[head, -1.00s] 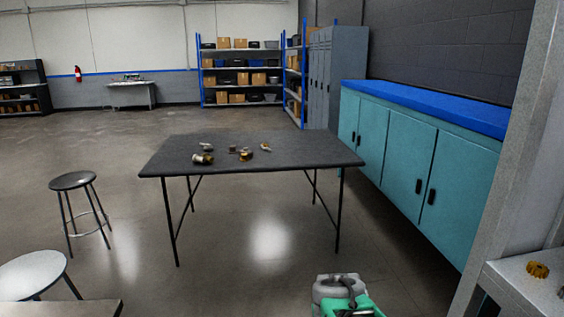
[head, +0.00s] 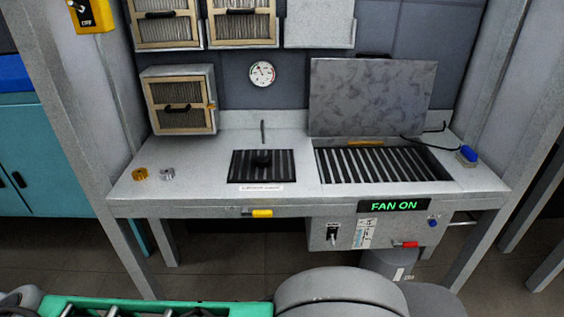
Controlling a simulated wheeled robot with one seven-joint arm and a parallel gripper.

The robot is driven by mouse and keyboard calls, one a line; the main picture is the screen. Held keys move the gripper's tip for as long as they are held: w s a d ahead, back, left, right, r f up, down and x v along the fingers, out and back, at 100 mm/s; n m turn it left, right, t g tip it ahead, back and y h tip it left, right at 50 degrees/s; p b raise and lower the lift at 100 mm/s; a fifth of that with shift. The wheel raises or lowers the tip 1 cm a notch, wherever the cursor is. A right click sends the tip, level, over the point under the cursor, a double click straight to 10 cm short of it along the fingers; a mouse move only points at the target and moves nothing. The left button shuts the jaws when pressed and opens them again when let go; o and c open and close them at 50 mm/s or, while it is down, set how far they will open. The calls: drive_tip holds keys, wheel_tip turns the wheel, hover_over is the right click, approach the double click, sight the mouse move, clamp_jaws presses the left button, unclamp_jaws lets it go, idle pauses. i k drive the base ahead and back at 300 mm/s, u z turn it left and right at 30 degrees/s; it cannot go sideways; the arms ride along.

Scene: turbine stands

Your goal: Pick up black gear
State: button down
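A small black object that looks like the black gear (head: 263,158) sits on a dark slatted grate (head: 240,174) set into the left-middle of the grey workbench top. It is dark against dark slats, so its teeth cannot be made out. A gold gear (head: 139,174) and a silver gear (head: 167,174) lie near each other at the left end of the bench, apart from the grate. Green and grey parts of my own body show along the bottom edge. My gripper's fingers are not in view.
A larger slatted opening (head: 385,174) with a raised grey lid (head: 372,97) takes up the bench's right side. A filter box (head: 180,100) stands back left. Uprights flank the bench. A "FAN ON" display (head: 394,205) and controls are on the front. Bare bench top surrounds the gears.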

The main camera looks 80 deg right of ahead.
sight(262, 161)
drive_tip(key=u, duration=1.3)
drive_tip(key=k, duration=2.35)
drive_tip(key=z, duration=1.3)
drive_tip(key=i, duration=0.45)
